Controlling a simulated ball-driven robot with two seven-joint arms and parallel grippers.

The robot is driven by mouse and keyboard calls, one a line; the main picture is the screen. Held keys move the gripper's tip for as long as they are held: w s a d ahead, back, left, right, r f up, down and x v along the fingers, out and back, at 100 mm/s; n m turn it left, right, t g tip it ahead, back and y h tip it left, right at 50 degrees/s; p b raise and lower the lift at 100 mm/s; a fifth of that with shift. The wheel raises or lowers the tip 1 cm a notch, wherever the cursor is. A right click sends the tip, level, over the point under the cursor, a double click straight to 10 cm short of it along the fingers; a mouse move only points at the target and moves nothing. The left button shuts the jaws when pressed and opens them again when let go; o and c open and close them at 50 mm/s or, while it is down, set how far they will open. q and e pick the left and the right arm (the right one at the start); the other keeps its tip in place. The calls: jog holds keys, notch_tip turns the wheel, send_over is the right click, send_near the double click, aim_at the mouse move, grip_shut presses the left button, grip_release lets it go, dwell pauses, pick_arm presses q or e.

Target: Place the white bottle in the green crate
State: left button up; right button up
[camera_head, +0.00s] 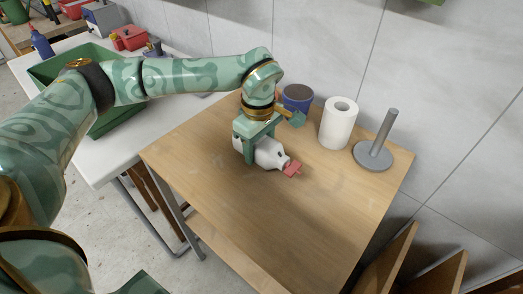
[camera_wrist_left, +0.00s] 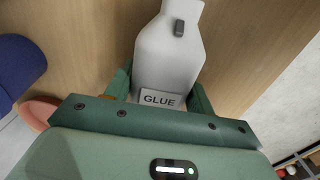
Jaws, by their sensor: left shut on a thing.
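The white bottle (camera_head: 268,154) with a red cap is at the middle of the wooden table, tilted on its side, its cap pointing right. In the left wrist view the white bottle (camera_wrist_left: 168,55) shows a "GLUE" label. My left gripper (camera_head: 255,150) is shut on it, with a finger on each side (camera_wrist_left: 160,95). I cannot tell whether the bottle touches the table. The green crate (camera_head: 112,122) stands on the white table at the left, partly hidden behind my left arm. My right gripper is not in view.
The wooden table (camera_head: 215,195) has free room in front of the bottle. A blue cup (camera_head: 298,96), a paper roll (camera_head: 338,122) and a grey stand with a post (camera_head: 374,155) are at its back. The white table (camera_head: 100,165) lies to the left, beyond a gap.

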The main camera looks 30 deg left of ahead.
pick_arm(q)
jog(key=shift+w+f, duration=0.1)
jog(key=shift+f, duration=0.6)
jog(key=shift+r, duration=0.25)
jog(key=shift+c, duration=0.5)
jog(key=shift+f, duration=0.15)
jog(key=o, duration=1.3)
